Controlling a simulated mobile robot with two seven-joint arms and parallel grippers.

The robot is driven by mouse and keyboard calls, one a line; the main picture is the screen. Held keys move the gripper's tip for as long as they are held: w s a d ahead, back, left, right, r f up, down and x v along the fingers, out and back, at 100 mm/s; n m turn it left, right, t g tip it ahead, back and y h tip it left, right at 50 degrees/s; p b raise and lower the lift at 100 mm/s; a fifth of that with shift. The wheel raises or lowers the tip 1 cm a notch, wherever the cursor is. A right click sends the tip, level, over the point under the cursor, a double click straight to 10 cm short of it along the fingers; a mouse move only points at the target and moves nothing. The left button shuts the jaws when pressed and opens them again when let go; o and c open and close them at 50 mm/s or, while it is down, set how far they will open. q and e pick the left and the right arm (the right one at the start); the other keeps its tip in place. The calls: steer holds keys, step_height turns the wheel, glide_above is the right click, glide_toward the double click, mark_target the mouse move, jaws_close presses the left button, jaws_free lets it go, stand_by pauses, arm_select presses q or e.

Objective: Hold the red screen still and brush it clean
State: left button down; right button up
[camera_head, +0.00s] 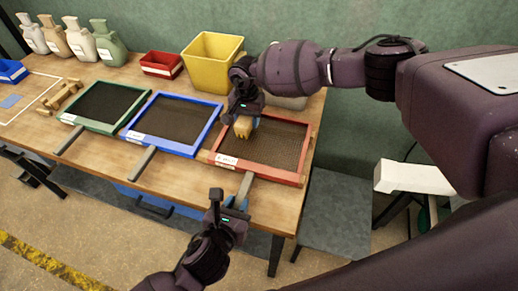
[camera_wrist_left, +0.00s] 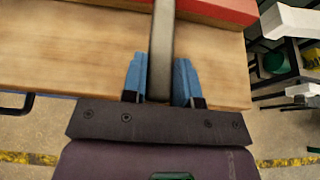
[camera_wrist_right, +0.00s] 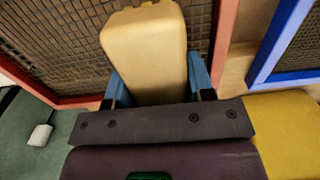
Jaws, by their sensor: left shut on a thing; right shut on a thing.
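The red screen (camera_head: 285,176) lies at the right end of the table, a dark mesh in a red frame, its grey handle (camera_head: 245,184) pointing to the front edge. My left gripper (camera_head: 236,203) is shut on this handle, which runs between the blue fingers in the left wrist view (camera_wrist_left: 161,50). My right gripper (camera_head: 247,115) is shut on a tan brush (camera_head: 243,128) over the mesh's upper left part. The brush fills the middle of the right wrist view (camera_wrist_right: 147,50). Its bristles are mostly hidden; I cannot tell whether they touch the mesh.
A blue screen (camera_head: 173,124) lies close to the left, then a green screen (camera_head: 104,105). A yellow bin (camera_head: 210,59) and a small red bin (camera_head: 161,65) stand behind. Several sacks (camera_head: 108,46) stand at the back left. Another brush (camera_head: 62,96) lies left of the green screen.

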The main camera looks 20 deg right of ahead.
mark_target(264, 130)
arm_select(q)
steer(key=shift+w, duration=0.1)
arm_select(e)
steer(key=shift+s+d+f, duration=0.1)
steer(key=shift+s+d, duration=0.4)
steer(key=shift+d, duration=0.25)
steer(key=shift+s+d+f, duration=0.1)
steer(key=shift+s+d, duration=0.45)
steer(key=shift+d, duration=0.2)
steer(key=shift+s+d+f, duration=0.1)
steer(key=shift+s+d, duration=0.4)
steer(key=shift+d, duration=0.25)
steer(key=shift+s+d+r, duration=0.15)
steer(key=shift+s+d, duration=0.6)
steer(key=shift+d, duration=0.35)
steer(key=shift+d, duration=0.1)
steer(key=shift+s+d+r, duration=0.1)
steer(key=shift+s+d, duration=0.4)
steer(key=shift+d, duration=0.15)
steer(key=shift+s+d+r, duration=0.1)
steer(key=shift+s+d, duration=0.35)
steer(key=shift+d, duration=0.2)
steer(key=shift+s+d+f, duration=0.1)
steer(key=shift+d, duration=0.05)
steer(key=shift+s+d+f, duration=0.1)
steer(key=shift+s+d, duration=0.35)
steer(key=shift+d, duration=0.25)
steer(key=shift+s+d, duration=0.4)
steer(key=shift+d, duration=0.25)
